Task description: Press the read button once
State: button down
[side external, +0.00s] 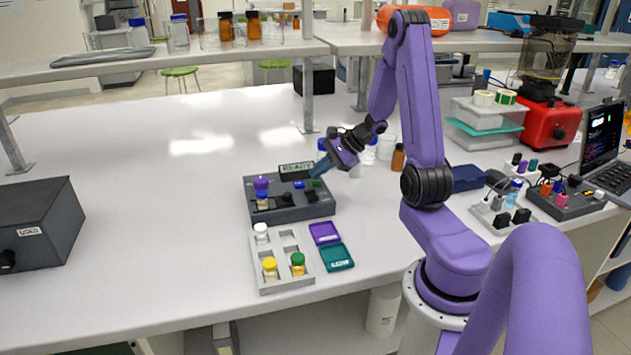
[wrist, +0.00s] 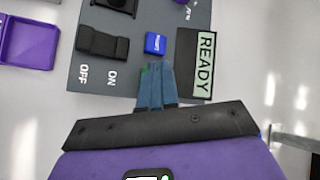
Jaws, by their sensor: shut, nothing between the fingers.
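The grey rig (side external: 322,208) stands on the bench, with a display (side external: 296,168) reading READY. It has a blue button (side external: 299,185), also in the wrist view (wrist: 155,43), with small white lettering I cannot read clearly. A green button (side external: 316,183) sits to its right in the side view; in the wrist view only a green sliver (wrist: 145,71) shows by my fingertips. My gripper (side external: 318,172) is shut and empty. Its blue fingers (wrist: 156,68) point down at the panel over the green button, mostly hiding it. I cannot tell whether they touch it.
A black switch (wrist: 103,43) marked OFF and ON lies beside the blue button. A vial tray (side external: 285,282) and purple (side external: 324,233) and teal (side external: 336,257) dishes lie in front.

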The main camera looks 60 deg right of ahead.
aim_at(319, 181)
jog(key=shift+f, duration=0.45)
dwell(0.4)
dwell(0.3)
jog(key=shift+r, duration=0.9)
jog(key=shift+r, duration=0.1)
jog(key=shift+r, duration=2.4)
